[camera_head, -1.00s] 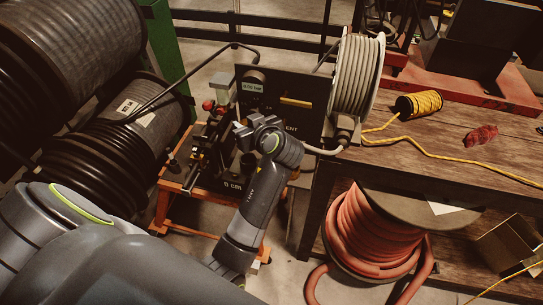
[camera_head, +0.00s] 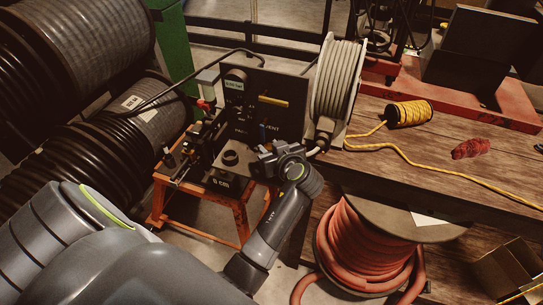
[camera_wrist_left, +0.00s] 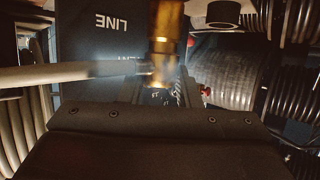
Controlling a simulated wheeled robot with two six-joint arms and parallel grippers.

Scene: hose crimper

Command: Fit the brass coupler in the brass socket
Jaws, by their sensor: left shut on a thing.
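My left gripper (camera_head: 276,158) is in front of the lower right part of the dark panel, at the end of the arm. It is shut on the brass coupler (camera_wrist_left: 163,38), which stands upright and slightly blurred in the left wrist view. A grey hose (camera_wrist_left: 75,74) meets the coupler from the left there. In the head view the gripper covers the coupler, and the hose (camera_head: 317,150) runs from it to the reel. I cannot make out the brass socket clearly in either view. My right gripper is not in view.
The dark panel (camera_head: 285,122) has a pressure display and stands on an orange stand (camera_head: 237,209). Large black hose coils (camera_head: 70,60) fill the left.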

